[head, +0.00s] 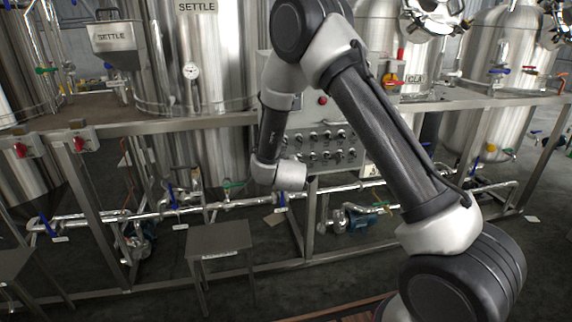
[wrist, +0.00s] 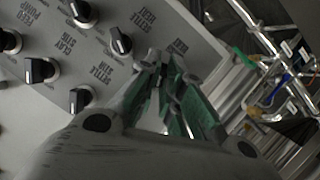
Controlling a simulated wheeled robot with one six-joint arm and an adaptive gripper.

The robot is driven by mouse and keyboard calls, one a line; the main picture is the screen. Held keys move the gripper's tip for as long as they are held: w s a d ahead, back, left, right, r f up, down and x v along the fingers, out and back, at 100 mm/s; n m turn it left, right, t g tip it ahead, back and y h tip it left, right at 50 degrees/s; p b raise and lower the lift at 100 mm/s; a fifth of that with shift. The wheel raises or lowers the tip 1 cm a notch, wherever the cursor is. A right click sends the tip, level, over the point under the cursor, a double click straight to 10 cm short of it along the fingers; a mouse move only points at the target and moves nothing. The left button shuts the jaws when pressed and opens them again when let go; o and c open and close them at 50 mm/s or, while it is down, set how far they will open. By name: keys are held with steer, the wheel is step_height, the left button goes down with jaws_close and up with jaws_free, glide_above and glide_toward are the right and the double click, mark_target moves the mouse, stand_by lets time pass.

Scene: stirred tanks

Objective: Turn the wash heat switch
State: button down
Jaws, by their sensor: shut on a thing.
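The control panel (head: 322,135) stands in the middle of the head view, with rows of black rotary switches. In the head view my wrist hides the gripper.
Other black knobs, such as one close by (wrist: 120,41) and a lower one (wrist: 80,99), sit beside my fingers. A red button (head: 322,100) is above the switch rows. A small metal table (head: 219,240) stands at front left. Pipes run below the panel.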

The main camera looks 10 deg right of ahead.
steer(key=shift+a+f+n+t+h, duration=0.1)
steer(key=shift+n+t+h, duration=0.15)
steer(key=shift+n+h, duration=0.8)
steer(key=shift+a+f+n+t+h, duration=0.1)
steer(key=shift+n+t+h, duration=0.25)
steer(key=shift+n, duration=1.2)
steer(key=c, duration=1.6)
jaws_free()
steer(key=shift+o, duration=0.2)
steer(key=shift+s, duration=0.1)
steer(key=v, duration=1.1)
steer(key=shift+s+a, duration=0.25)
steer(key=shift+s, duration=0.1)
steer(key=shift+r, duration=0.15)
